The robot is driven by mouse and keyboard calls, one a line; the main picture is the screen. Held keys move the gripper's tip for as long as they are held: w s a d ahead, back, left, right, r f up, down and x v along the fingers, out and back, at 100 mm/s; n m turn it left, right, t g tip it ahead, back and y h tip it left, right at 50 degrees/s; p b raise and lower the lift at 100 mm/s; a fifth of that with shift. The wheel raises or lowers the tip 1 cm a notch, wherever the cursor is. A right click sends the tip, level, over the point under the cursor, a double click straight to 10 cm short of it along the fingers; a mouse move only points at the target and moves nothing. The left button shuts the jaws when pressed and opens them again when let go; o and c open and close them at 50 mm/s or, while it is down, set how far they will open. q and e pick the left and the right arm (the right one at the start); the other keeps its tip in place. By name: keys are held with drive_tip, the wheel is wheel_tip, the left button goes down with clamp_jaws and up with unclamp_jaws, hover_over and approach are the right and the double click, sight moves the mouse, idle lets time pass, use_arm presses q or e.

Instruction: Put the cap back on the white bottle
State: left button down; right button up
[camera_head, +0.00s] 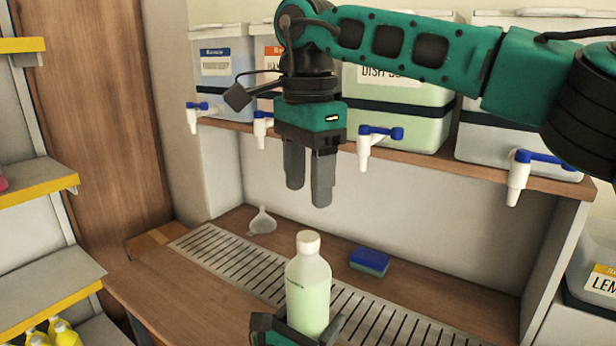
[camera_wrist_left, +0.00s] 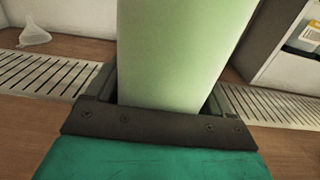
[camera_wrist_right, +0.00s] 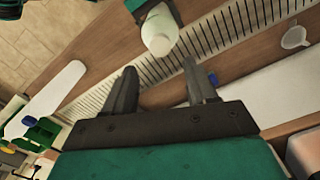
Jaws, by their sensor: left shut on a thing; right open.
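The white bottle (camera_head: 308,285), translucent with pale green contents, stands upright near the front of the counter. A white cap (camera_head: 308,243) sits on its neck; how tightly it is seated I cannot tell. The capped top also shows in the right wrist view (camera_wrist_right: 160,36). My left gripper (camera_head: 297,334) is shut around the lower body of the bottle, which fills the middle of the left wrist view (camera_wrist_left: 180,55). My right gripper (camera_head: 308,196) is open and empty, fingers pointing down, above the bottle and apart from the cap.
A slotted drain grate (camera_head: 245,267) runs along the wooden counter (camera_head: 165,290). A clear funnel (camera_head: 262,222) and a blue sponge (camera_head: 370,260) lie behind the bottle. Large drums with blue-handled taps (camera_head: 380,140) stand on the shelf (camera_head: 430,163) behind my right gripper.

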sight(308, 236)
drive_tip(key=shift+f, duration=4)
clamp_jaws()
drive_tip(key=m, duration=0.6)
drive_tip(key=shift+m, duration=0.4)
drive_tip(key=m, duration=0.3)
drive_tip(key=shift+m, duration=0.3)
drive_tip(key=m, duration=0.4)
drive_tip(key=shift+m, duration=0.3)
drive_tip(key=shift+o, duration=0.6)
unclamp_jaws()
drive_tip(key=shift+r, duration=0.1)
